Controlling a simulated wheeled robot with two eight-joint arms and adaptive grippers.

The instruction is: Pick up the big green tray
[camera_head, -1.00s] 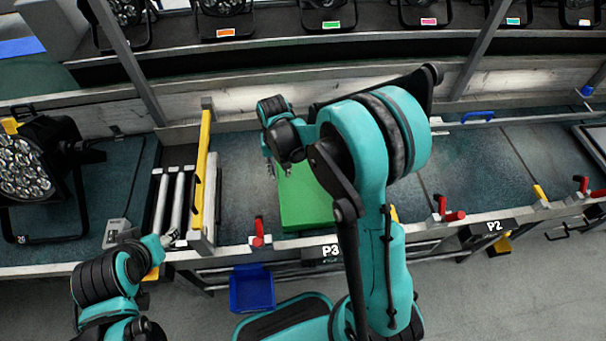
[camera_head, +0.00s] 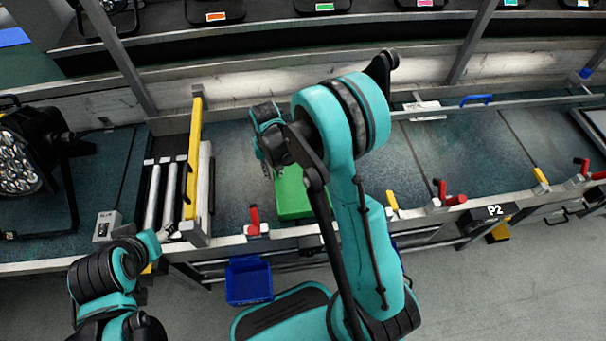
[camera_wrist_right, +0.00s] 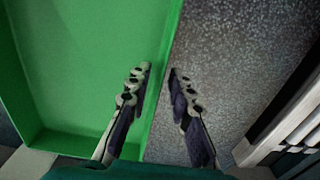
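The big green tray (camera_head: 292,198) lies on the bench surface behind the P3 position, partly hidden by my right arm in the head view. In the right wrist view the tray (camera_wrist_right: 85,70) fills the left side, with its wall running between my fingers. My right gripper (camera_head: 268,170) is at the tray's left edge. The wrist view shows the right gripper (camera_wrist_right: 160,75) open, one finger over the tray's inside and the other outside the wall, with a gap between them. My left gripper (camera_head: 170,232) is low at the left by the bench's front edge; its fingers are too small to judge.
A roller section with a yellow bar (camera_head: 194,150) stands left of the tray. Red clamps (camera_head: 254,221) sit along the front rail. A blue bin (camera_head: 248,281) hangs below. A black par can light (camera_head: 22,150) stands at far left. The bench to the right is mostly clear.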

